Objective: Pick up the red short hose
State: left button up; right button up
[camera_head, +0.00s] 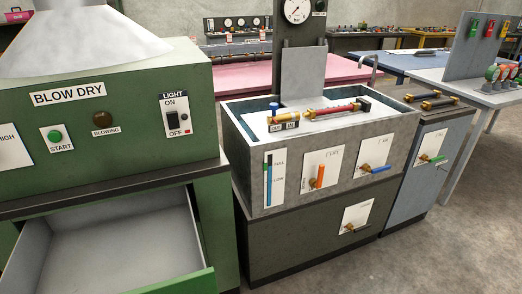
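A dark red hose (334,111) with brass end fittings lies on the light surface inside the open grey tank (330,143). It runs roughly left to right, towards the tank's back right part. A shorter yellow-brass piece (285,117) with a blue part by it lies to its left, above small labels. Whether the red hose is the short one I cannot tell. Neither of my grippers is in view.
A green blow-dry machine (150,120) with an open drawer (110,245) stands at left. Levers (318,177) stick out from the tank's front. Dark brass-ended hoses (430,98) lie on the counter at right. Grey floor (420,262) is clear at lower right.

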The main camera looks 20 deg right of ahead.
aim_at(311, 113)
jog(key=z, duration=1.15)
jog(key=i+l+u, duration=0.1)
jog(key=i+l, duration=0.95)
jog(key=i+l+u, duration=0.15)
jog(key=i+l, duration=0.35)
jog(key=l, duration=0.2)
